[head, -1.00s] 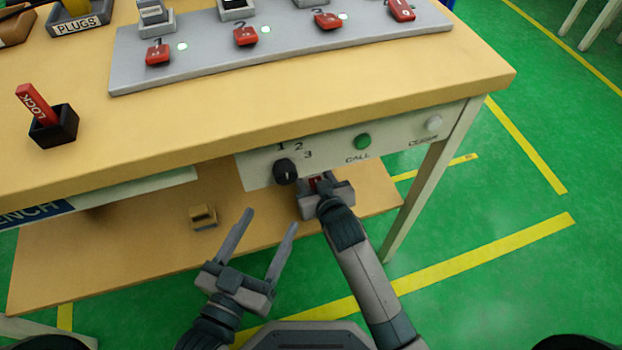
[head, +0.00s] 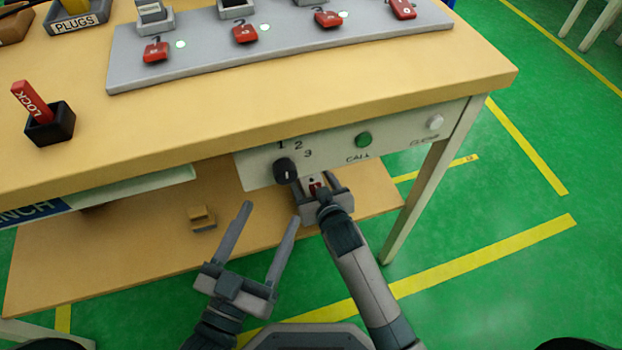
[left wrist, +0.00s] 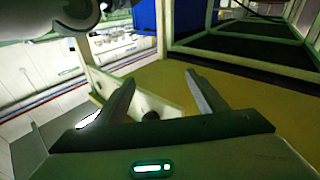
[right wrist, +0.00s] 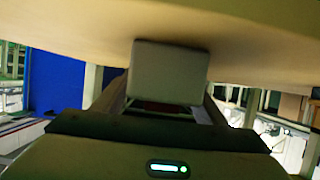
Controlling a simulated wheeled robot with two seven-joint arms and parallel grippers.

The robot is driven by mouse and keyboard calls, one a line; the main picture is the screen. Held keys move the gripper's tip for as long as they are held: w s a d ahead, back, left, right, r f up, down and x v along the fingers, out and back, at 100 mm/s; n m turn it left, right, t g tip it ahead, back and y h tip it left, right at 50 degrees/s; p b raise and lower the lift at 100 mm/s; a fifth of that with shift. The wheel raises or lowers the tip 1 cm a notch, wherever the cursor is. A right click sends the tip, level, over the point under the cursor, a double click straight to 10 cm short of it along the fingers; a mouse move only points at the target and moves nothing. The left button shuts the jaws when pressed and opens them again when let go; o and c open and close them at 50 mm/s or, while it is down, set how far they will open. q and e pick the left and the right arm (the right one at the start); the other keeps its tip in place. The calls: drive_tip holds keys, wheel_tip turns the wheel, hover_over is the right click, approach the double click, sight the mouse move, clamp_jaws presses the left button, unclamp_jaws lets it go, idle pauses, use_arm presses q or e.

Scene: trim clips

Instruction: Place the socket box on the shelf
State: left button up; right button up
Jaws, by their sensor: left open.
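My right gripper (head: 320,183) is under the table's front panel, just above the right part of the lower shelf (head: 150,255). A small pale box with a red part (head: 314,186), seemingly the socket box, sits between its fingers. In the right wrist view this box (right wrist: 170,72) is a plain grey block flanked by both fingers, with a little red below it. The fingers appear shut on it; whether it touches the shelf I cannot tell. My left gripper (head: 270,212) is open and empty in front of the shelf; its spread fingers also show in the left wrist view (left wrist: 160,85).
A small tan block (head: 202,218) stands on the shelf. The front panel (head: 400,146) with a black knob (head: 286,170) and green button (head: 363,139) hangs close above my right gripper. The tabletop (head: 250,112) bears a grey socket panel (head: 280,55) and a LOCK holder (head: 50,125).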

drive_tip(key=shift+r, duration=0.15)
drive_tip(key=shift+s+d+r, duration=0.1)
drive_tip(key=shift+s, duration=0.1)
drive_tip(key=p+v, duration=0.2)
drive_tip(key=v, duration=0.8)
drive_tip(key=shift+s+r+p, duration=0.1)
drive_tip(key=shift+s+p, duration=0.1)
drive_tip(key=shift+p, duration=0.1)
use_arm(q)
wheel_tip(320, 180, down, 10)
drive_tip(key=a+g+y, duration=0.2)
drive_tip(key=g, duration=0.3)
drive_tip(key=shift+s+r+g, duration=0.25)
drive_tip(key=shift+s+g, duration=0.15)
drive_tip(key=shift+s, duration=0.05)
use_arm(e)
drive_tip(key=shift+s+d+r, duration=0.2)
drive_tip(key=shift+s, duration=0.25)
use_arm(q)
drive_tip(key=shift+a, duration=0.1)
use_arm(e)
drive_tip(key=shift+s+d, duration=0.2)
drive_tip(key=shift+s, duration=0.15)
use_arm(q)
drive_tip(key=shift+r, duration=0.1)
use_arm(e)
drive_tip(key=d+v, duration=0.2)
drive_tip(key=v, duration=1.2)
drive_tip(key=shift+f+m+y, duration=0.25)
drive_tip(key=shift+m+y, duration=0.15)
